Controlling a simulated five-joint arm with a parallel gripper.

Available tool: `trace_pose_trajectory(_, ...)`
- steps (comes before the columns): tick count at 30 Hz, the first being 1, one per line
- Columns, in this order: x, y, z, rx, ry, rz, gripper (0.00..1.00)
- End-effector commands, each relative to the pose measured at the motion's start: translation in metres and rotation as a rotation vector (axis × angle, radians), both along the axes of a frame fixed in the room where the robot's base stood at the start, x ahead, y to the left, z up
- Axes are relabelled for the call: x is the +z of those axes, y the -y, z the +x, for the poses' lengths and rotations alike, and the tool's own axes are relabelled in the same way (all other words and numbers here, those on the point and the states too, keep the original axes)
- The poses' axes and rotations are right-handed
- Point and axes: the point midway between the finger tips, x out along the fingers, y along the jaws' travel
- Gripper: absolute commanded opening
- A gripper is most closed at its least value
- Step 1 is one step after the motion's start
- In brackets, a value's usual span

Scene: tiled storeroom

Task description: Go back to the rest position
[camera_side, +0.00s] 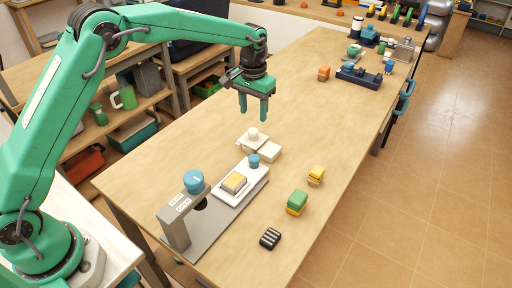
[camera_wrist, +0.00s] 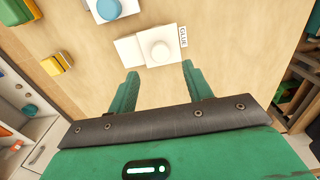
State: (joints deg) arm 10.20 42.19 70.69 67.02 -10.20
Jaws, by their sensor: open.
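My gripper (camera_side: 254,106) is green with two fingers pointing down, held above the wooden table (camera_side: 225,110). Its fingers are apart with nothing between them; this also shows in the wrist view (camera_wrist: 158,88). Below it in the side view stands a white block with a round white knob (camera_side: 253,134), beside a lower white slab (camera_side: 269,151). In the wrist view the white knob (camera_wrist: 160,52) lies just beyond the fingertips, with a small printed label next to it. My gripper does not touch these things.
A green-yellow block (camera_side: 297,202), a yellow block (camera_side: 316,175) and a black ribbed block (camera_side: 270,239) lie right.

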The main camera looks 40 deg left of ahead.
Motion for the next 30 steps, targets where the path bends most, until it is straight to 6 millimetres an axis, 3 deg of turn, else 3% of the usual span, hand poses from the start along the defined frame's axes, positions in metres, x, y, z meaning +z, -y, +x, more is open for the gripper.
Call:
trace_pose_trajectory(18,0.012,-0.002,-0.003,0.000,0.006,-0.001,0.50)
trace_pose_trajectory(23,0.029,-0.007,-0.012,0.001,0.025,-0.004,0.50)
trace_pose_trajectory(30,0.072,-0.023,-0.040,0.001,0.079,-0.012,0.50)
